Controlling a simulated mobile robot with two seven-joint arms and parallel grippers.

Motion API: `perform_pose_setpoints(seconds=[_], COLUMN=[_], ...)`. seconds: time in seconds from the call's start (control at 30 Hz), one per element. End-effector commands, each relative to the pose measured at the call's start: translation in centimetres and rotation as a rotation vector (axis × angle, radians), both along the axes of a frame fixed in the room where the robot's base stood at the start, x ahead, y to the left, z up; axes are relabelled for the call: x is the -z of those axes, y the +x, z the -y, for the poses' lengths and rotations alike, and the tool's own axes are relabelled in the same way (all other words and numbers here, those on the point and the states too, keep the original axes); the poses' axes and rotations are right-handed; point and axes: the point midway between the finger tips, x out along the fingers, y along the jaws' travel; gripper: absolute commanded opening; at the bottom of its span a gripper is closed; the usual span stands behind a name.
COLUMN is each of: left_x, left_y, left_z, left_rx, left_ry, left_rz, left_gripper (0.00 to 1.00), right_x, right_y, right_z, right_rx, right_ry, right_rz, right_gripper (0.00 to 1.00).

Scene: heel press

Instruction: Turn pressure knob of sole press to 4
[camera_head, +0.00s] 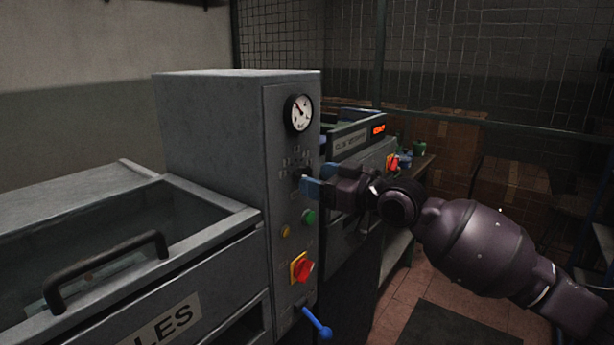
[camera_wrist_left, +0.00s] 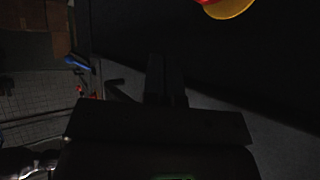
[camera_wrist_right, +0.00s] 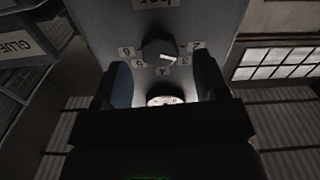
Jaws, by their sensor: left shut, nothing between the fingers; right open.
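The sole press (camera_head: 215,110) is a grey metal cabinet at the left and centre of the head view. Its dark pressure knob (camera_wrist_right: 160,52) shows in the right wrist view, ringed by small number labels, with a white mark on its right side. My right gripper (camera_head: 319,179) has blue fingertips and is open at the knob's panel. In the right wrist view its fingers (camera_wrist_right: 162,66) stand either side of the knob, with gaps visible. In the head view they hide most of the knob. My left gripper (camera_wrist_left: 166,80) shows dark and shut in the left wrist view.
A pressure gauge (camera_head: 298,113) sits above the knob. Below are a green button (camera_head: 309,217), a red-yellow switch (camera_head: 301,268) and a blue lever (camera_head: 316,323). A second machine (camera_head: 350,140) with a red display stands behind. A black handle (camera_head: 105,268) is at lower left.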

Motion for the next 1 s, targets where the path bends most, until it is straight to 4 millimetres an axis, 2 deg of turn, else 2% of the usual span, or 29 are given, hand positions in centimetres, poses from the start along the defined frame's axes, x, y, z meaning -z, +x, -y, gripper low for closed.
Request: perform_pose_setpoints(seconds=[0.1,0.3,0.63,0.97,1.0], left_x=[0.1,0.1,0.0,0.0,0.0], left_y=[0.0,0.1,0.1,0.2,0.2], left_z=[0.0,0.0,0.0,0.0,0.0], left_rx=[0.000,0.001,0.001,0.001,0.001], left_ry=[0.000,-0.001,-0.001,-0.001,-0.001], left_rz=[-0.001,0.000,0.002,0.002,0.002], left_gripper=[0.00,0.00,0.00,0.00,0.00], right_x=[0.0,0.0,0.0,0.0,0.0], right_y=[1.0,1.8,2.0,2.0,2.0], right_z=[-1.4,-2.6,-2.8,-2.8,-2.8], right_rx=[0.000,-0.001,0.000,0.000,0.000], right_ry=[0.002,0.001,0.000,0.000,0.000], right_rz=[-0.001,-0.001,0.000,0.000,0.000], right_gripper=[0.66,0.66,0.66,0.17,0.17])
